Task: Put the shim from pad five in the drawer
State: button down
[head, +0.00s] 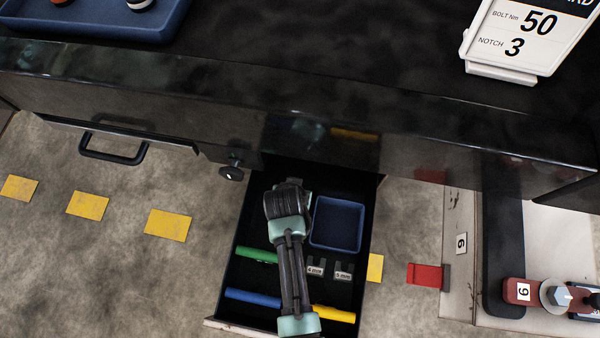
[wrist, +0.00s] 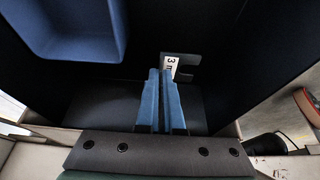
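The drawer (head: 362,190) is open, and my gripper (head: 287,200) is over its inside, seen from above in the head view. In the wrist view the blue fingers of my gripper (wrist: 161,72) are close together, with a thin gap. A dark forked shim (wrist: 185,60) with a white label starting with 3 is at the fingertips; it appears to be between them, though its grip is partly hidden. I cannot tell whether it touches the drawer floor. In the head view my arm hides it. Shims marked 4 mm (head: 315,268) and 5 mm (head: 343,271) stand in the drawer.
A blue tray (head: 337,246) sits in the drawer; it also shows in the wrist view (wrist: 105,50). Green (head: 257,256), blue (head: 252,298) and yellow (head: 334,314) cylinders lie around my arm. Yellow pads (head: 168,225) on the left are bare.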

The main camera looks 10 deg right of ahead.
notch_tip(320, 180, down, 8)
jog(key=b, duration=0.4)
jog(key=shift+b, duration=0.4)
jog(key=shift+r, duration=0.2)
jog(key=shift+f, duration=0.1)
jog(key=c, duration=1.1)
grip_release()
jog(key=shift+o, duration=0.2)
jog(key=p+v, duration=0.8)
jog(key=v, duration=0.4)
